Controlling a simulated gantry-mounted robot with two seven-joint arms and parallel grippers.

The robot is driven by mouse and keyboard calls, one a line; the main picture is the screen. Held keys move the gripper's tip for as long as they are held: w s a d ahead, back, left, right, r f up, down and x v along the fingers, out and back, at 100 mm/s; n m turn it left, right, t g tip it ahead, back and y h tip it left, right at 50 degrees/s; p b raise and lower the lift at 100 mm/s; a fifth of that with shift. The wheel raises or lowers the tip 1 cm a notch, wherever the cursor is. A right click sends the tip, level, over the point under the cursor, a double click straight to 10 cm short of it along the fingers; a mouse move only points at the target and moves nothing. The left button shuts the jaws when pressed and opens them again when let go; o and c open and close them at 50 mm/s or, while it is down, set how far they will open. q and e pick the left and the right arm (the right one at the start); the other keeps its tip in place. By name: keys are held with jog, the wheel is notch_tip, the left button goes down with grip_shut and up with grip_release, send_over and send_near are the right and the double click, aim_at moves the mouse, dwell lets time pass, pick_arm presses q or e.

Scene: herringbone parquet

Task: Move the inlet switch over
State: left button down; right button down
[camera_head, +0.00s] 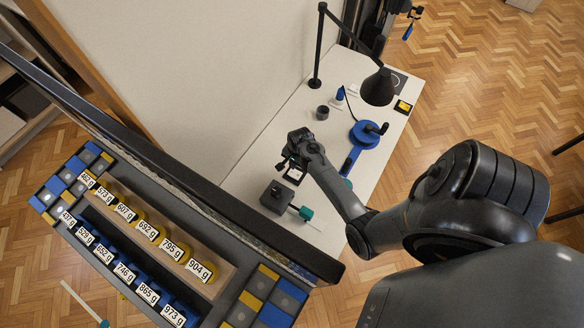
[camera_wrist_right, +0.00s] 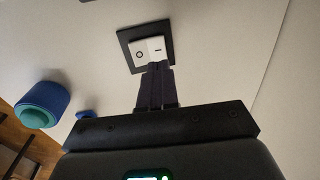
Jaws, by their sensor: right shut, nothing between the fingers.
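The inlet switch (camera_wrist_right: 148,48) shows in the right wrist view as a white rocker in a square black frame. It has a round mark on its left half and a dash on its right half. I cannot tell which half is pressed in. My right gripper (camera_wrist_right: 157,68) is shut and empty, with its fingertips at the switch's lower edge, below the dash half. I cannot tell whether they touch it. In the head view my right gripper (camera_head: 288,161) is over the white table, and the switch is hard to make out there. My left gripper is out of view.
A dark grey block (camera_head: 277,198) with a teal part (camera_head: 305,213) lies close by on the white table (camera_head: 248,183). A blue round device (camera_head: 366,135), a black lamp (camera_head: 378,88) and a small dark cup (camera_head: 322,112) stand farther back. A rack of labelled weights (camera_head: 140,255) fills the lower left.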

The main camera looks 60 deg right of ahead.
aim_at(291, 172)
jog(key=f, duration=0.5)
jog(key=shift+w+f+b, duration=0.1)
jog(key=shift+w+b, duration=0.25)
jog(key=shift+w, duration=0.05)
jog(key=shift+f, duration=0.1)
jog(key=shift+f, duration=0.15)
jog(key=shift+w, duration=0.1)
jog(key=shift+s+r+p, duration=0.3)
jog(key=shift+s+p, duration=0.2)
jog(key=shift+p, duration=0.15)
jog(key=shift+s+p, duration=0.3)
